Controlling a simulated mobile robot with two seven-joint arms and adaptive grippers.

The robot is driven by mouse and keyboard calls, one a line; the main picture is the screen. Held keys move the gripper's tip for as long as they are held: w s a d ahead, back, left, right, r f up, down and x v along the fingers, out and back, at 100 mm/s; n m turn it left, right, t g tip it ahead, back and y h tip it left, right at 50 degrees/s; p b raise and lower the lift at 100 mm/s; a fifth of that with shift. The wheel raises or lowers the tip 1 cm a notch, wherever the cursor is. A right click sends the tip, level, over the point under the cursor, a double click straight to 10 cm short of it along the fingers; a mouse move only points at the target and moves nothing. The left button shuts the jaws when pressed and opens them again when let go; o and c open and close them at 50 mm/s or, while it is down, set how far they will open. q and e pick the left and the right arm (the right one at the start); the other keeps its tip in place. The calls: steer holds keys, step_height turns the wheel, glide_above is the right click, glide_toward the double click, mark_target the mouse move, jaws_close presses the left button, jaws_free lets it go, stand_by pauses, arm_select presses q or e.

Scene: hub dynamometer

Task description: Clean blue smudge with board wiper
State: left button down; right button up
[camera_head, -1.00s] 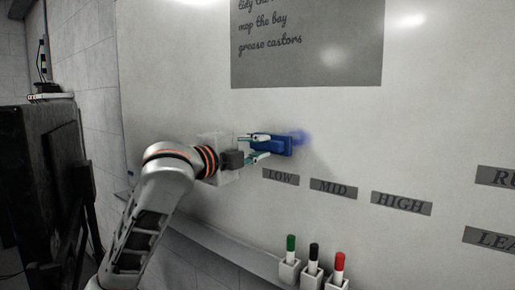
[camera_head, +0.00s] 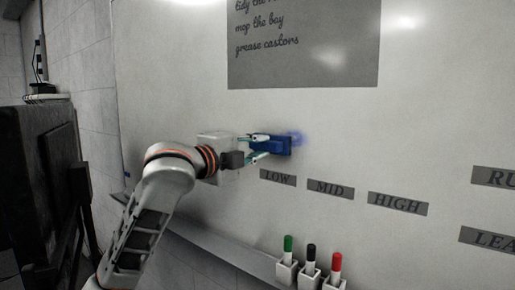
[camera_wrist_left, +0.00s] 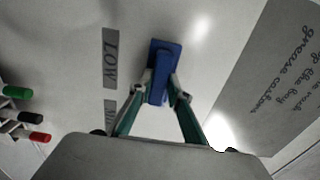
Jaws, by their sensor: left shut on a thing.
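The blue board wiper (camera_head: 272,144) is at the whiteboard (camera_head: 180,90), above the LOW label. My left gripper (camera_head: 262,146) is shut on it. In the left wrist view the wiper (camera_wrist_left: 160,66) sits between the two green-sided fingers (camera_wrist_left: 160,92). The blue smudge (camera_head: 297,139) shows as a faint patch just right of the wiper in the head view. The wiper may hide part of it. Whether the wiper touches the board is hard to tell. My right gripper is in neither view.
Labels LOW (camera_head: 278,177), MID (camera_head: 330,188) and HIGH (camera_head: 398,202) are below and right. A grey note panel (camera_head: 305,45) is above. Green (camera_head: 288,244), black (camera_head: 311,253) and red (camera_head: 337,263) markers stand in holders by the ledge (camera_head: 225,249). A dark cabinet (camera_head: 35,190) is at left.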

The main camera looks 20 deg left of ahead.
mark_target(275, 147)
arm_select(q)
steer(key=shift+w+d, duration=0.2)
steer(key=shift+w, duration=0.25)
steer(key=shift+s+d, duration=0.35)
steer(key=shift+d, duration=0.5)
steer(key=shift+s+d, duration=0.35)
steer(key=shift+d, duration=0.45)
steer(key=shift+d, duration=0.1)
steer(key=shift+s+d, duration=1.1)
steer(key=shift+d, duration=2.05)
steer(key=shift+w+a, duration=0.6)
steer(key=shift+a, duration=1)
steer(key=shift+w+a, duration=0.65)
steer(key=shift+a, duration=1)
steer(key=shift+w+a, duration=0.6)
steer(key=shift+a, duration=1)
steer(key=shift+a+r, duration=0.1)
steer(key=shift+r, duration=0.15)
steer(key=s+d, duration=0.3)
steer(key=d, duration=0.7)
steer(key=shift+s, duration=0.25)
